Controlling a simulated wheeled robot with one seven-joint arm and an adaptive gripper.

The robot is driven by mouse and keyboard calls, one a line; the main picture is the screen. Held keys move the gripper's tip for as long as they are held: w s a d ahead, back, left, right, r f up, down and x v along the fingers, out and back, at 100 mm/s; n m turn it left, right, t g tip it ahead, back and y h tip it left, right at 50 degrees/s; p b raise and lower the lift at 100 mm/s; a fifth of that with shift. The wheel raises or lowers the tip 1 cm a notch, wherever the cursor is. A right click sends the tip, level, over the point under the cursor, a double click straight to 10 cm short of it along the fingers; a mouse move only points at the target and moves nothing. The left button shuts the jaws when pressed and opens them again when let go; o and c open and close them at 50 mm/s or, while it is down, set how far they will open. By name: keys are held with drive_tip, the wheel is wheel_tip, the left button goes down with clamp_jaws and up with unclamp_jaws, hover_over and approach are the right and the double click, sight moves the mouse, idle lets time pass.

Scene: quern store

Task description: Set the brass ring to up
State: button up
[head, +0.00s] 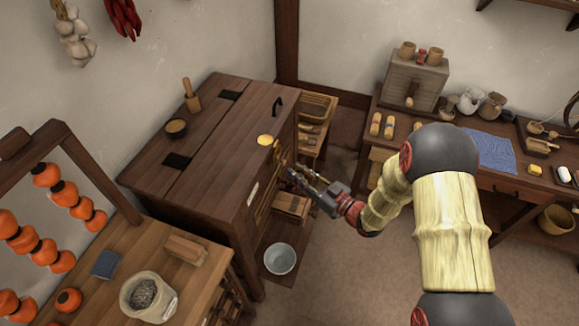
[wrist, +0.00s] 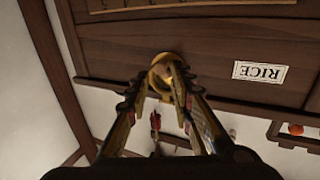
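The brass ring (wrist: 163,72) is on the dark wooden front of the chest (head: 222,195), close to its upper edge. In the head view the brass ring (head: 278,152) shows just beyond my fingertips. My gripper (head: 294,174) points at the chest front from the right. In the wrist view my gripper (wrist: 160,82) has its two fingers apart, one on each side of the ring. The right finger covers part of the ring. I cannot tell whether either finger touches it.
A yellow disc (head: 265,140) lies on the chest's top edge near a black handle (head: 277,106). The RICE label (wrist: 260,73) is upside down in the wrist view. A metal bowl (head: 280,259) sits below. Another table (head: 480,178) stands at the right, with floor between.

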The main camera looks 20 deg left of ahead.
drive_tip(key=shift+b+x, duration=0.35)
drive_tip(key=shift+x, duration=1.75)
clamp_jaws()
